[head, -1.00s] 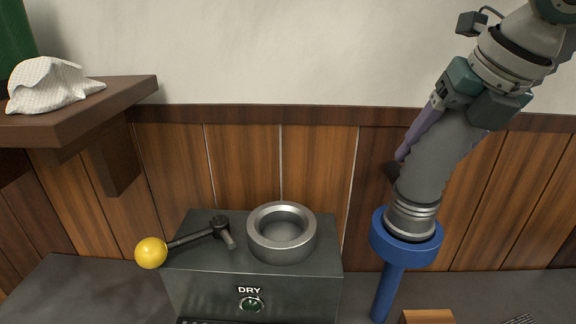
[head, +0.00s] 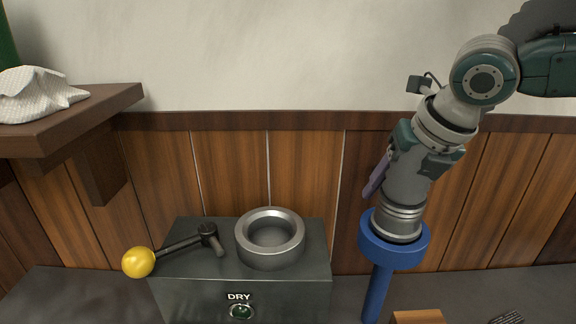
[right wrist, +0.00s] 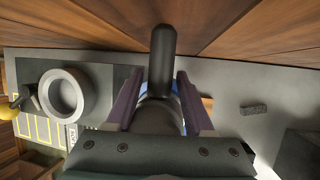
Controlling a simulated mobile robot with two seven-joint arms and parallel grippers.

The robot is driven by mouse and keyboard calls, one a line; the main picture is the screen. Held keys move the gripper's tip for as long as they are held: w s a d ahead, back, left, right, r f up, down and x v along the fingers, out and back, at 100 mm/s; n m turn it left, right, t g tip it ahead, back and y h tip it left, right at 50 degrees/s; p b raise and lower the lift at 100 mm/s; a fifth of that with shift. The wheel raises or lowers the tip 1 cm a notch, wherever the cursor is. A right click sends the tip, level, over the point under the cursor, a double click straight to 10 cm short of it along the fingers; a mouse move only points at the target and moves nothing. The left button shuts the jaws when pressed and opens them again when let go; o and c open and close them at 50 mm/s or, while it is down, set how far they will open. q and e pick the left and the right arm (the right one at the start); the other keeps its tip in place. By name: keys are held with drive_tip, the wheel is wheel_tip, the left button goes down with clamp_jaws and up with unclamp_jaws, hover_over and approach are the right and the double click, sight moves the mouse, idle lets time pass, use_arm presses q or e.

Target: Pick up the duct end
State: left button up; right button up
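The duct end, a dark grey tube with shiny metal rings at its lower end (head: 405,188), stands in the blue ring (head: 394,252) of a blue post, right of the grey box. My right gripper (head: 390,182) is over its upper part, with a purple finger along its left side; the other finger is hidden there. The right wrist view shows both purple fingers (right wrist: 160,92) apart, one on each side of grey material and a dark rounded bar (right wrist: 163,55). I see no clear closing on it. My left gripper is not in view.
A grey box (head: 240,287) marked DRY holds a metal ring cup (head: 270,252) and a lever with a yellow ball (head: 139,262). A wooden shelf (head: 90,118) with a white cloth (head: 38,95) is at left. A wooden block (head: 418,317) lies right of the post.

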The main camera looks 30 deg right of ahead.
clamp_jaws()
idle(0.3)
idle(0.4)
